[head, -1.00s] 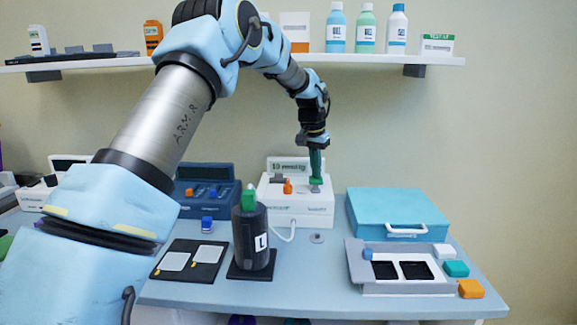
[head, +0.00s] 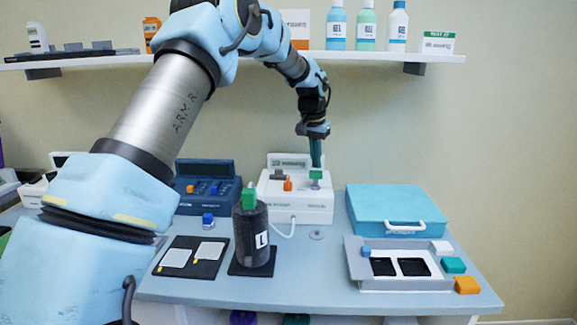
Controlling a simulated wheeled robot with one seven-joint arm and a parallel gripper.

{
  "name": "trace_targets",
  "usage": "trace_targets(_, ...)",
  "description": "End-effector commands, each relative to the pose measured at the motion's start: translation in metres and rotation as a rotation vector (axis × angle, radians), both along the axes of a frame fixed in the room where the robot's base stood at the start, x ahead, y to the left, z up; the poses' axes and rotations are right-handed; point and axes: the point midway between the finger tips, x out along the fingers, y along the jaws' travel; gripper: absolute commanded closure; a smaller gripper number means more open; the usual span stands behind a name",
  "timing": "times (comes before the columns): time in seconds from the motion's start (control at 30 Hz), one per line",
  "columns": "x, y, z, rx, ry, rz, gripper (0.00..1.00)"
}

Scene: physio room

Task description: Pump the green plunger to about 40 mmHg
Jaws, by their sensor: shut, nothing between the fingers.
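A white pump unit (head: 297,210) with a raised display (head: 287,161) stands at the back middle of the table. The display text is small and blurred; it seems to read about 20 mmHg. The green plunger (head: 316,175) is on the right of the unit's top, with its grey stem showing below the cap. My gripper (head: 316,163) points straight down, shut and empty, its dark green fingers right over the plunger. I cannot tell whether the fingertips touch the cap.
An orange knob (head: 287,184) sits left of the plunger. A dark cylinder marked L with a green top (head: 250,197) stands in front, joined by a white hose. A blue unit (head: 207,187) is to the left, a turquoise case (head: 393,205) to the right.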

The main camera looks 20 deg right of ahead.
Motion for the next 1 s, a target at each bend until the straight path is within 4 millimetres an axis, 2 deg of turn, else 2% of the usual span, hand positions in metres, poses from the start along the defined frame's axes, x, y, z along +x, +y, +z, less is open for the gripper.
trace_targets(1.0, -0.001, 0.000, -0.048, 0.002, 0.003, 0.000, 1.00)
